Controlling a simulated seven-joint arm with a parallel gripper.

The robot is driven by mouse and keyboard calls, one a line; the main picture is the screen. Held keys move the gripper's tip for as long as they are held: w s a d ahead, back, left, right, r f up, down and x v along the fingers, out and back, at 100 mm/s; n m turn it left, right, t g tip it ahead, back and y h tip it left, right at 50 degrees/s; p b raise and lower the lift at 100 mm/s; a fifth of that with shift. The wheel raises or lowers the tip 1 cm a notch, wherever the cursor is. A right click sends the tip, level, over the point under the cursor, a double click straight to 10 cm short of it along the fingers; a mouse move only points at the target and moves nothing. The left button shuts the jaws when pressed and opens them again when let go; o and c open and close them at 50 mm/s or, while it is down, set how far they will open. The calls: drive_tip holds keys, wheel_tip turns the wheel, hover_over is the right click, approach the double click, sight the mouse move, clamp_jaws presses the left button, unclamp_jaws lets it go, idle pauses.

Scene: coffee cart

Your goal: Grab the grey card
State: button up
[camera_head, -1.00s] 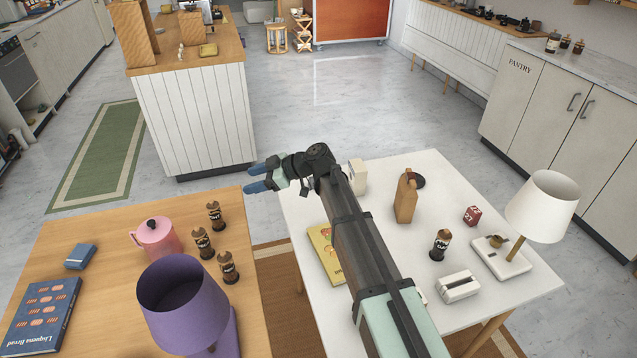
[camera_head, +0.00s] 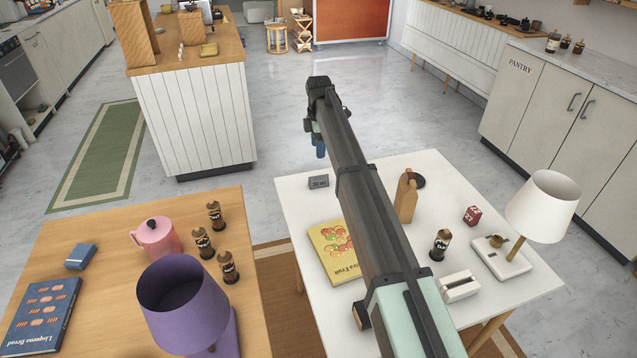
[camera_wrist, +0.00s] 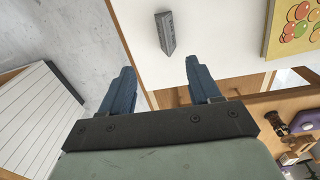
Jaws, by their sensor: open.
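The grey card (camera_head: 318,182) is a small flat-sided grey block with dark marks near the far left edge of the white table. In the wrist view the grey card (camera_wrist: 165,32) lies beyond my fingertips, roughly between their lines. My gripper (camera_head: 319,146) is above and behind the table's far left edge, pointing down, with one blue finger clearly showing. In the wrist view my gripper (camera_wrist: 158,65) is open, its two blue fingers wide apart with nothing between them. It is apart from the card.
A gap separates the wooden table (camera_head: 110,215).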

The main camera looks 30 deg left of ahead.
sight(319, 178)
drive_tip(key=f, duration=1.4)
drive_tip(key=shift+s+d, duration=0.25)
drive_tip(key=shift+s, duration=0.1)
drive_tip(key=c, duration=1.1)
drive_tip(key=shift+r, duration=0.1)
